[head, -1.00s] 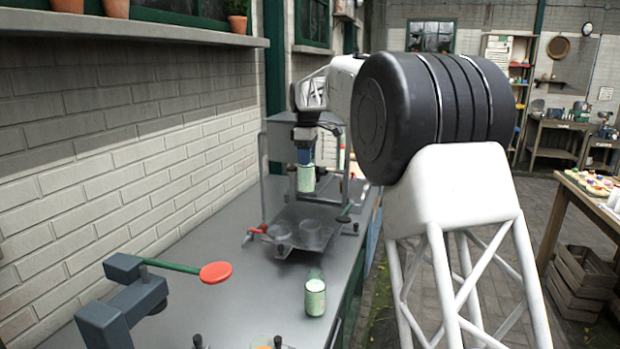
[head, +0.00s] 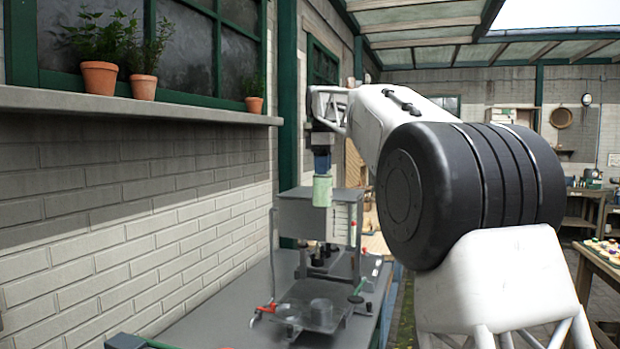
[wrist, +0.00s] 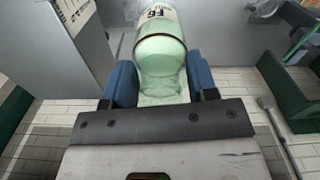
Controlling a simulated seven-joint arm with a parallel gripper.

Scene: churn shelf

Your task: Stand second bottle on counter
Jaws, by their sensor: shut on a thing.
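A pale green bottle (head: 322,190) is held in my gripper (head: 321,160), high above the counter (head: 235,290) and in front of the grey machine in the head view. In the wrist view the bottle (wrist: 160,60) sits between the two blue fingers of my gripper (wrist: 153,85), with a white label at its far end. The fingers are shut on it. The other bottle on the counter, seen earlier, is outside the head view now.
A grey machine (head: 300,218) stands at the counter's far end. In front of it is a tray (head: 318,318) with clear round cups and a red-handled clamp (head: 266,308). A brick wall (head: 130,230) and a sill with potted plants (head: 100,78) run along the left.

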